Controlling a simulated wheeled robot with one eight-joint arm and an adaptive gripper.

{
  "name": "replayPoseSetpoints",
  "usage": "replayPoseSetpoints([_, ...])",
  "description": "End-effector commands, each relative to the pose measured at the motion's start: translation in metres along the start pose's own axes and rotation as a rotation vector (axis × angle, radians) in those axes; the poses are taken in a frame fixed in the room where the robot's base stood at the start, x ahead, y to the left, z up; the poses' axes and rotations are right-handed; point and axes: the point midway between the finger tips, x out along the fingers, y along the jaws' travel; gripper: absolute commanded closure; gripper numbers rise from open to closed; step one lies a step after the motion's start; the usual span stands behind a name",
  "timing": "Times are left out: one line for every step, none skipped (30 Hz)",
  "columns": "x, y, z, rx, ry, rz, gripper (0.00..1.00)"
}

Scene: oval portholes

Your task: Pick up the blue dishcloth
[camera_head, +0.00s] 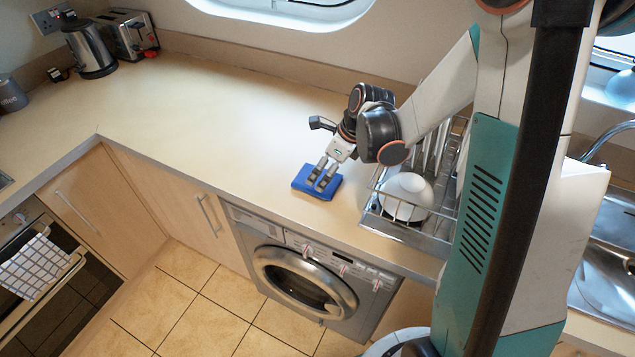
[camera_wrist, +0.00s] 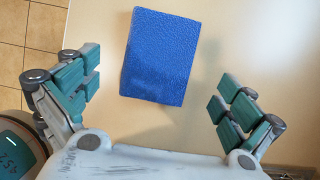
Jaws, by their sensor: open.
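The blue dishcloth (camera_head: 318,183) lies folded in a flat rectangle on the wooden counter, near its front edge and above the washing machine. My gripper (camera_head: 322,174) is over the cloth in the head view, with its fingers pointing down at it. In the wrist view the whole cloth (camera_wrist: 160,57) shows, slightly tilted, ahead of my gripper (camera_wrist: 157,95). The two fingers are wide apart, one on each side, and nothing is between their pads. I cannot tell the exact height of the fingertips above the cloth.
A wire dish rack (camera_head: 425,233) with a white bowl (camera_head: 406,189) and plates stands just right of the cloth. The counter (camera_head: 215,115) is clear to the left. A kettle (camera_head: 90,48) and toaster (camera_head: 127,35) stand far left. A washing machine (camera_head: 305,280) is below.

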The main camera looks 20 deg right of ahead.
Motion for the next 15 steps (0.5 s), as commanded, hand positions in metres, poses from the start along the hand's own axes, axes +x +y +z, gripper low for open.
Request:
replayPoseSetpoints([0.006,0.000,-0.001,-0.001,0.000,0.000,0.00])
replayPoseSetpoints([0.010,0.000,-0.001,-0.001,0.000,0.000,0.00])
replayPoseSetpoints([0.016,0.000,-0.002,-0.001,0.000,0.000,0.00])
replayPoseSetpoints([0.020,0.000,-0.003,-0.001,0.000,0.000,0.00])
replayPoseSetpoints([0.025,0.000,-0.003,-0.001,0.000,0.000,0.00])
replayPoseSetpoints([0.031,0.000,-0.004,0.000,0.000,0.000,0.00])
replayPoseSetpoints([0.036,0.000,-0.003,0.000,0.000,0.000,0.00])
replayPoseSetpoints([0.039,0.000,-0.003,0.000,-0.001,-0.001,0.00])
replayPoseSetpoints([0.044,0.000,-0.003,-0.001,-0.001,-0.001,0.00])
replayPoseSetpoints([0.046,0.000,-0.003,-0.001,-0.001,-0.001,0.00])
replayPoseSetpoints([0.047,0.000,-0.003,-0.001,-0.001,-0.001,0.00])
replayPoseSetpoints([0.048,0.000,-0.003,-0.001,-0.001,-0.001,0.00])
replayPoseSetpoints([0.048,0.000,-0.003,-0.001,-0.001,-0.001,0.00])
replayPoseSetpoints([0.048,0.000,-0.003,-0.001,-0.001,-0.001,0.00])
replayPoseSetpoints([0.047,0.000,-0.003,-0.001,-0.001,-0.001,0.00])
